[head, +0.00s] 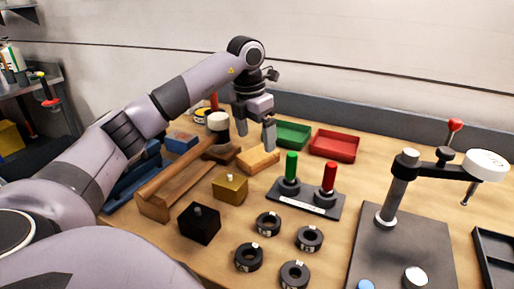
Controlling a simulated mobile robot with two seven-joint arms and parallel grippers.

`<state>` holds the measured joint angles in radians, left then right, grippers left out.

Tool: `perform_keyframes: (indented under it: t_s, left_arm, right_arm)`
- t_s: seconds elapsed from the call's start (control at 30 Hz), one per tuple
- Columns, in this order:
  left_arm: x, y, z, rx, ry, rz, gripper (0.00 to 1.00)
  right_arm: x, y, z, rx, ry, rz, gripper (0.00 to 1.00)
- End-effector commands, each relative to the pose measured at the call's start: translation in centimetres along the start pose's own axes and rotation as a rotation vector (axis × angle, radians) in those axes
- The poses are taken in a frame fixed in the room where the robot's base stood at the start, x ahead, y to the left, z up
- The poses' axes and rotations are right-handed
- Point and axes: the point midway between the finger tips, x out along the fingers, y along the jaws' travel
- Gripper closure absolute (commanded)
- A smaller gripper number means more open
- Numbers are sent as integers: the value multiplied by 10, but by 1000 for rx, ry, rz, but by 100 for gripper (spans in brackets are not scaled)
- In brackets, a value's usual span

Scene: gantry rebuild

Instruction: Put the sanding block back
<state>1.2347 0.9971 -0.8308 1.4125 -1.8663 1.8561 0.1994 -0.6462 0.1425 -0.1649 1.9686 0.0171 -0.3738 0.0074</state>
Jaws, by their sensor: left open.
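My left gripper (256,141) reaches in from the left over the back middle of the bench. Its two fingers are apart, with nothing between them. A tan rectangular block (258,159) lies just below the fingers and looks like the sanding block. The gap between the fingertips and the block is hard to judge. A blue block with a reddish part (181,142) lies further left, partly hidden by my arm. My right gripper is not in view.
Green (291,135) and red (334,144) trays stand behind. A dark base (306,205) carries green and red pegs. Brass (230,188) and black (199,223) blocks and several dark rings (268,224) lie in front. A clamp stand (397,190) rises at right.

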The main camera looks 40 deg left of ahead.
Motion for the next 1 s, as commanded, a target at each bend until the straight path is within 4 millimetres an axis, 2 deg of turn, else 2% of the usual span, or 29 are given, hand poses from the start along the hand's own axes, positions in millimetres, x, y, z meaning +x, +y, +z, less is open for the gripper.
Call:
perform_keyframes:
  t_s: [0.03,0.1,0.33,0.5,1.0]
  left_arm:
    - [-13,0,1,0,-4,0,7]
    - [-28,0,1,0,-4,0,7]
    - [-59,0,1,0,-2,0,7]
    - [-65,0,0,0,1,0,7]
    - [-65,0,0,1,1,0,7]
  right_arm:
    - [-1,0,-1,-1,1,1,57]
    - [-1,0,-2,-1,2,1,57]
    - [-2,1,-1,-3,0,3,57]
    - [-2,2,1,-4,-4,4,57]
    - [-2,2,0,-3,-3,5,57]
